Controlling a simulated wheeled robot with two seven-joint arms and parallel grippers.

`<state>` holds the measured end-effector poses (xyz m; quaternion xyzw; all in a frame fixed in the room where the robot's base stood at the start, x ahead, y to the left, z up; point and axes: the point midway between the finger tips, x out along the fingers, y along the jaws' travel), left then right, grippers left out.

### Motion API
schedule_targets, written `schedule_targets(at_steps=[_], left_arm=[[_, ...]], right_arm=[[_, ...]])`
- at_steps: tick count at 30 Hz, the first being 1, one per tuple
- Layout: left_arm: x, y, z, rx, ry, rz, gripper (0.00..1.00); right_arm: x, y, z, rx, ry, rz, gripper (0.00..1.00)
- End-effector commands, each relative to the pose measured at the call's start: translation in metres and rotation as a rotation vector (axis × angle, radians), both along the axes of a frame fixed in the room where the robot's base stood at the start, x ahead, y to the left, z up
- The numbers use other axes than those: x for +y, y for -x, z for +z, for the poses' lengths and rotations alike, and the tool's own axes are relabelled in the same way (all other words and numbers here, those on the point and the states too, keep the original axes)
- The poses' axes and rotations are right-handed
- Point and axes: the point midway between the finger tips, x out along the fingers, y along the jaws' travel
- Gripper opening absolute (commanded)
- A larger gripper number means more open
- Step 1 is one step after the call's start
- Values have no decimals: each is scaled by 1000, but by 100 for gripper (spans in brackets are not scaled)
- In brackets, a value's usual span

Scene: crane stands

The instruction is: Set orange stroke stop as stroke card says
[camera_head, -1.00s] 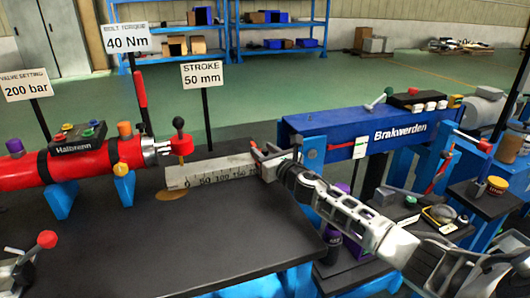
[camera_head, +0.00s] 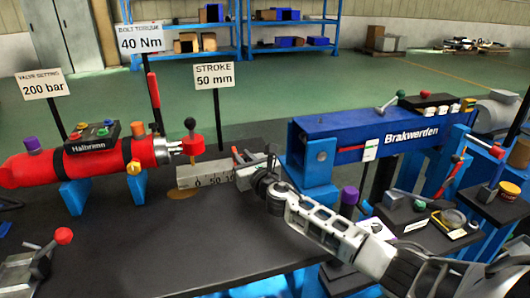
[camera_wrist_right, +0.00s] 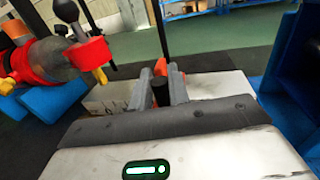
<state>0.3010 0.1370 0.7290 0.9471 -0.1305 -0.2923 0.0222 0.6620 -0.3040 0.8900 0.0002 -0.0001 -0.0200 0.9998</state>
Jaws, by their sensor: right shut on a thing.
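The stroke card (camera_head: 214,76) reads "STROKE 50 mm" on a black post. My right gripper (camera_head: 243,163) is at the scale, right of the 50 mark. It is shut on the orange stroke stop (camera_wrist_right: 160,66), mostly hidden by the fingers, with a black post (camera_wrist_right: 160,92) between them in the right wrist view. My left gripper is not in view.
The red Halbrenn cylinder (camera_head: 85,163) is at left, the blue Brakwerden unit (camera_head: 360,138) at right. Cards reading 200 bar (camera_head: 42,84) and 40 Nm (camera_head: 140,38) stand behind. A red-knobbed grey device (camera_head: 28,270) is at front left. The black bench front (camera_head: 170,245) is clear.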

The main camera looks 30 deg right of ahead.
Motion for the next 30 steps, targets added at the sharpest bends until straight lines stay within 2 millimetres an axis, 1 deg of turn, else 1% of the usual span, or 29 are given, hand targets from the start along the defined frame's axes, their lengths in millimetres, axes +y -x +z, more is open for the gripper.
schedule_targets(at_steps=[1,3,6,9,13,23,24,25,26,30], left_arm=[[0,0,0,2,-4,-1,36],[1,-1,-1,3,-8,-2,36],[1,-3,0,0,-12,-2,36],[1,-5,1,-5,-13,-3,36],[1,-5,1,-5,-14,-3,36],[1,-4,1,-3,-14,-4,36],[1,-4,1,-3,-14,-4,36],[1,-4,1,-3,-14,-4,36],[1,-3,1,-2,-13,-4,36],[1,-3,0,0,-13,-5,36]], right_arm=[[14,-3,1,0,-4,7,0],[28,-6,1,0,-2,7,0],[43,-10,1,0,-2,6,0],[53,-12,0,0,0,5,0],[59,-14,0,0,-1,4,0],[60,-14,-1,1,0,3,0],[60,-14,-1,1,0,3,26],[60,-14,-1,1,0,3,34],[60,-14,-1,1,0,3,37],[59,-14,-1,1,0,2,37]])
